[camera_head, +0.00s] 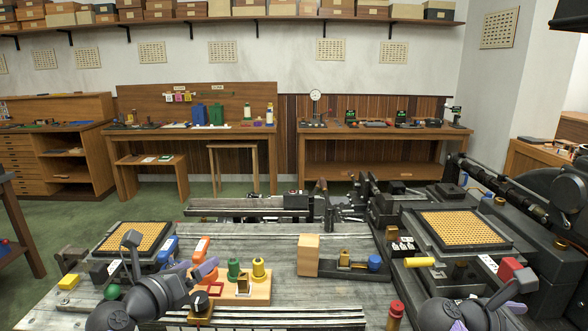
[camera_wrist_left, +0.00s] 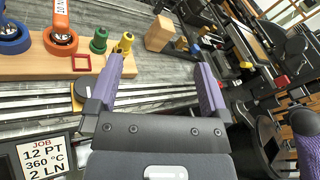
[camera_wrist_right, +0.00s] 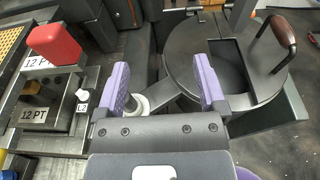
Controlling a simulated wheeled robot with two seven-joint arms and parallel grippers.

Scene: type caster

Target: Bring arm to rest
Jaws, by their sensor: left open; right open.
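My left gripper (camera_head: 206,272) is open over the front left of the grey bench (camera_head: 330,290). In the left wrist view, its purple fingers (camera_wrist_left: 160,66) are wide apart with nothing between them but bench surface below. My right arm (camera_head: 470,312) is at the lower right of the head view, where its fingers are mostly hidden. In the right wrist view, the right gripper (camera_wrist_right: 160,68) is open and empty, above dark machine parts beside a round black pot (camera_wrist_right: 220,62).
A wooden stand (camera_head: 255,292) with green and yellow pieces is near my left gripper. A wooden block (camera_head: 308,255) stands mid-bench. A red block (camera_wrist_right: 55,43) is left of my right gripper. Honeycomb trays (camera_head: 137,238) (camera_head: 463,228) lie at both sides. A job sign (camera_wrist_left: 42,160) is at front.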

